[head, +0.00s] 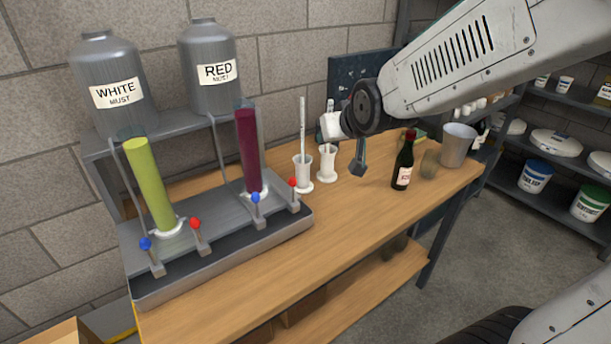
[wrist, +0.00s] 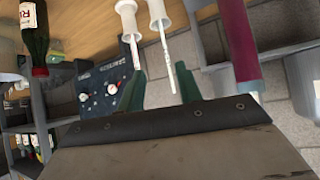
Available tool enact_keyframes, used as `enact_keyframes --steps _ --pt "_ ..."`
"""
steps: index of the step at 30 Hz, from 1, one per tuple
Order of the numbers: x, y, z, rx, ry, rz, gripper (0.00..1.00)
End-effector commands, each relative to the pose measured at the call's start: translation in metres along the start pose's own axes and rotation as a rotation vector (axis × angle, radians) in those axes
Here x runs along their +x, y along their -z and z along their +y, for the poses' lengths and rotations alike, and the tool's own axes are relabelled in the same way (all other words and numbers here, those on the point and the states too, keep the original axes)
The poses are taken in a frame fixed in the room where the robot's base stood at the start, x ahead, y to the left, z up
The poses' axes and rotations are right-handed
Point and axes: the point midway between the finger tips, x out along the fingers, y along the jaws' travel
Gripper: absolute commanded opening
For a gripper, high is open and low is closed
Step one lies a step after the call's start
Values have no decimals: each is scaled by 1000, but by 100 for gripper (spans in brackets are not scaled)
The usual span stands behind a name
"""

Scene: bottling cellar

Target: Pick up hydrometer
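Two thin white rods stand upright in white holders near the table's back edge, in the middle of the head view. The left rod (head: 302,118) stands in the left holder (head: 303,175). The right rod (head: 330,106) stands in the right holder (head: 327,162), partly behind my wrist. I cannot tell which rod is the hydrometer. My gripper (head: 358,166) hangs right of the holders. In the wrist view my gripper (wrist: 162,72) is open, with two green fingers apart. One rod (wrist: 170,65) shows between them; the other (wrist: 135,52) shows near the left finger. Neither is visibly gripped.
A dispenser with a yellow-green cylinder (head: 149,185) and a dark red cylinder (head: 249,150) stands left on the table. A dark board (head: 345,72) is behind. The front middle of the table is clear.

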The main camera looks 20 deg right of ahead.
Motion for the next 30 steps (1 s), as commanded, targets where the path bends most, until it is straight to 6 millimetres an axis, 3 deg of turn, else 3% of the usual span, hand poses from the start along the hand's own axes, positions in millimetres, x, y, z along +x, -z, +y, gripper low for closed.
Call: enact_keyframes --steps 1,3,9,16,30 --pt "25 11 -1 -2 -2 75 35" --pt "51 31 -2 -3 -9 200 35" --pt "97 64 -4 -6 -22 500 35" --pt "112 76 -5 -9 -32 669 35" --pt "158 107 -6 -9 -34 687 35"
